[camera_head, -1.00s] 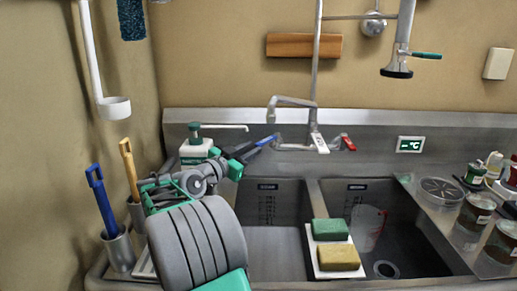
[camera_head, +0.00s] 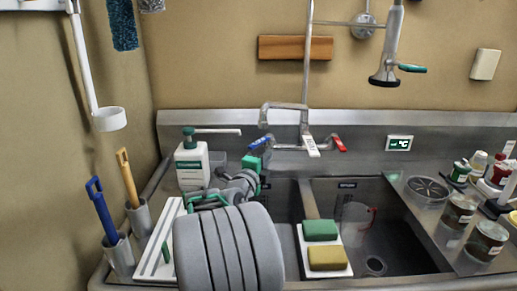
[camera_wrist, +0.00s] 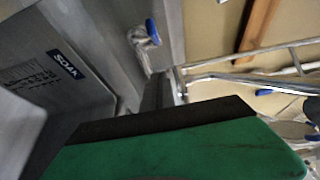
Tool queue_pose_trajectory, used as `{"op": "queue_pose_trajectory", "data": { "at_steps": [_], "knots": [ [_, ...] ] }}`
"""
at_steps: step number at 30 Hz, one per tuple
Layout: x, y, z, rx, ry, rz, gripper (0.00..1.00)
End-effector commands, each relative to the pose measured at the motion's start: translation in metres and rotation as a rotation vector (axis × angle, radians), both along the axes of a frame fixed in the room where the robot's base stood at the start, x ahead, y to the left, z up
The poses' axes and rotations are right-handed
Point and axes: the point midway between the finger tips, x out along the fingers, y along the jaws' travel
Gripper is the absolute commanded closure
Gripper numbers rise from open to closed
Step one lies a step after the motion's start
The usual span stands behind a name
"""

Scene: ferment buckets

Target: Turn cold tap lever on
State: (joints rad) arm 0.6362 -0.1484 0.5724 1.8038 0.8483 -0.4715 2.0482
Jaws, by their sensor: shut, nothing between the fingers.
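The cold tap lever (camera_head: 260,142) is the blue handle on the left of the metal tap; the red lever (camera_head: 339,143) is on its right. My gripper (camera_head: 254,162) is just below the blue lever in the head view, with its arm reaching from the front; I cannot tell whether they touch. My gripper is shut and empty. In the wrist view its dark fingers (camera_wrist: 158,90) rise from a green body. A blue handle on a metal fitting (camera_wrist: 153,32) shows beyond the fingers, apart from them in the picture.
A soap bottle (camera_head: 191,160) stands left of my gripper. The double sink (camera_head: 380,210) holds a clear jug (camera_head: 355,225); a board (camera_head: 338,268) carries green and yellow sponges. Jars (camera_head: 486,240) stand on the right. A hose sprayer (camera_head: 388,55) hangs above the right basin.

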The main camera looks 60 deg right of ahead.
Motion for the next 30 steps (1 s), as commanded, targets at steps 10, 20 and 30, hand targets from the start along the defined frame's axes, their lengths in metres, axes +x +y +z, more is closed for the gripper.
{"op": "queue_pose_trajectory", "data": {
  "at_steps": [10, 20, 30],
  "knots": [
    [0.041, -0.02, 0.001, 0.0, 0.002, 0.002, 1.0],
    [0.044, -0.02, 0.0, 0.0, 0.002, 0.001, 1.0],
    [0.059, -0.017, -0.01, -0.004, -0.004, 0.002, 1.0]
  ]
}}
